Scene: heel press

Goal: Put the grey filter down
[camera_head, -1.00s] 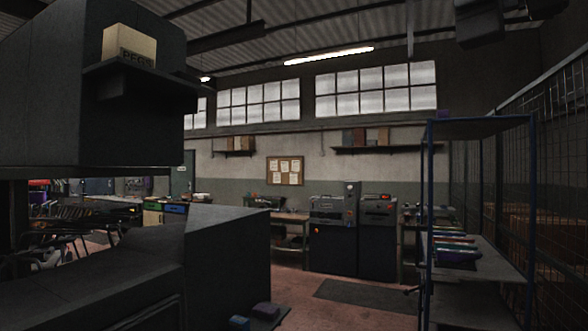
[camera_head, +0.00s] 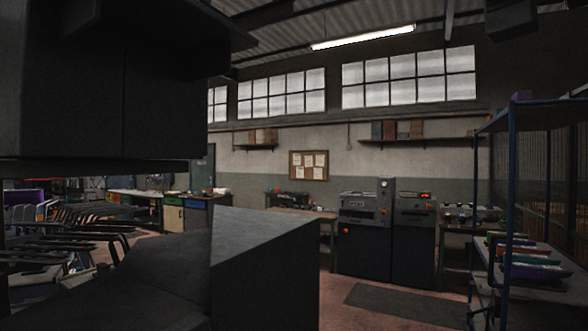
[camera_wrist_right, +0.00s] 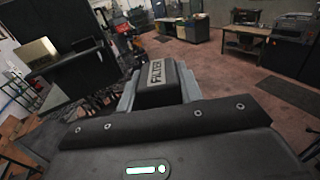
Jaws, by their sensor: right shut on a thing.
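Neither the filter nor my right gripper shows in the head view. My left gripper is in neither current view.
A large dark machine (camera_head: 265,270) fills the left and lower middle. A blue-framed shelf (camera_head: 510,190) stands at the right. Machines on dark cabinets (camera_head: 360,245) stand at the back, with a dark mat (camera_head: 405,302) before them. A cream box (camera_wrist_right: 34,53) shows at the left.

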